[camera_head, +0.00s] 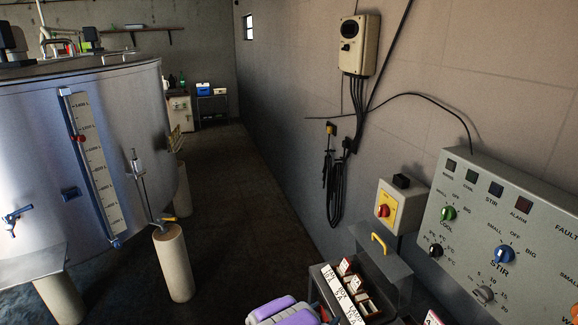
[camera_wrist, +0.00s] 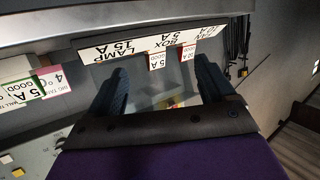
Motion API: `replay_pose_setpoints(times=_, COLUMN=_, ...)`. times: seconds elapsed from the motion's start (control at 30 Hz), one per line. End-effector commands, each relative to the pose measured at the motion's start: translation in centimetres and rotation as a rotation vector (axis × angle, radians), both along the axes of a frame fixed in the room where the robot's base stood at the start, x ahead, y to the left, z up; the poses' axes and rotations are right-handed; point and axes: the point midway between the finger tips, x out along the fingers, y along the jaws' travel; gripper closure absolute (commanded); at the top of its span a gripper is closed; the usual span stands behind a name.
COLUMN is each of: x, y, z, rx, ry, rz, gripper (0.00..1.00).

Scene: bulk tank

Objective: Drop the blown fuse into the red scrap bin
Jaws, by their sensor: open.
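My gripper (camera_wrist: 160,78) is open in the wrist view, its two dark fingers spread apart with nothing clearly held between them. It points at the fuse box, whose white label strip (camera_wrist: 150,45) reads upside down with lamp, box and fan ratings. In the head view the open fuse box (camera_head: 392,268) stands low at the right, with its labels and several white, red-marked pieces. I cannot tell which piece is the blown fuse. Small tags hang by the strip between the fingers. No red scrap bin shows in either view.
A control panel (camera_head: 500,235) and a yellow switch box (camera_head: 399,205) are on the right. Tags marked good (camera_wrist: 22,92) lie left in the wrist view. A steel tank (camera_head: 90,150) fills the left. The floor aisle (camera_head: 225,200) is clear.

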Motion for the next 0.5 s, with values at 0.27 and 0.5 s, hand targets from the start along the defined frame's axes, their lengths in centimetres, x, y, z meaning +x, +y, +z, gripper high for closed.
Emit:
replay_pose_setpoints(times=0.27, x=-4.2, y=4.6, z=2.0, rx=-0.008, ry=-0.003, rz=0.007, gripper=0.17)
replay_pose_setpoints(times=0.5, x=-7.1, y=6.7, z=3.1, rx=-0.004, ry=-0.003, rz=0.005, gripper=0.17)
